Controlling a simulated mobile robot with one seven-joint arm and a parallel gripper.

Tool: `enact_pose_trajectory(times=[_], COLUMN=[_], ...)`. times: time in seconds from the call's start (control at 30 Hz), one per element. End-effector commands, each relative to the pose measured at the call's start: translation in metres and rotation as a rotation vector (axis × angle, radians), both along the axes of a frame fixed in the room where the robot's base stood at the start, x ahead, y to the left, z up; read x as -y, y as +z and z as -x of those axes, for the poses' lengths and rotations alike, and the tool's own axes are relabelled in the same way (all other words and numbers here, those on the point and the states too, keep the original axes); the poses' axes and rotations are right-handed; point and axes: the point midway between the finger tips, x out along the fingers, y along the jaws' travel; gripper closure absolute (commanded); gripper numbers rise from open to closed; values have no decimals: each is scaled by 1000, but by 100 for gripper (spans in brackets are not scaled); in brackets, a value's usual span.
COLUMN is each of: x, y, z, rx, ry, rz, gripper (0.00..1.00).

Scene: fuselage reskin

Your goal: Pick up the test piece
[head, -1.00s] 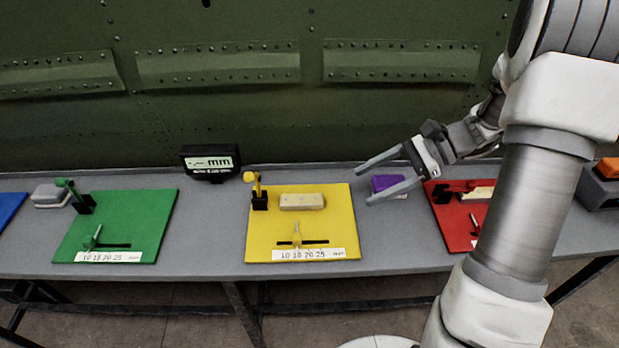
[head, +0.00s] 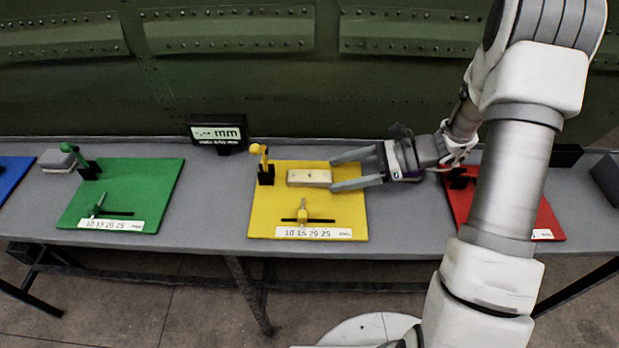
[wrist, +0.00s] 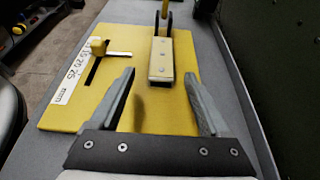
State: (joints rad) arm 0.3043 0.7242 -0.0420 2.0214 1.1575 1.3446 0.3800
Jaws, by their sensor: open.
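The test piece appears to be the pale beige block (head: 309,178) lying on the yellow board (head: 345,215). In the wrist view the block (wrist: 161,62) lies ahead of the fingers, roughly midway between their lines, close to the yellow-handled black clamp (wrist: 165,18). My gripper (head: 333,174) is open and empty, coming from the right with its fingertips at the right end of the block. In the wrist view my gripper (wrist: 158,80) spans the board, with its two grey fingers wide apart. I cannot tell whether a fingertip touches the block.
A yellow slider (head: 302,212) in a black slot and a printed scale (head: 313,233) are at the board's front. A display (head: 217,132) stands behind. A green board (head: 122,195) is to the left and a red board (head: 548,215) to the right. Bare grey bench (head: 215,200) lies between boards.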

Motion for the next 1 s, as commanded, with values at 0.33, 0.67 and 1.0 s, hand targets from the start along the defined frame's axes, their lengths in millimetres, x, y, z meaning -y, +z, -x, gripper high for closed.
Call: enact_pose_trajectory(times=[0.33,0.67,1.0], x=[-37,-57,-56], y=[-6,-14,-13], z=[-2,-4,-4], rx=[0,0,1], ry=[5,-1,-1], rz=[0,0,0], gripper=[20,20,61])
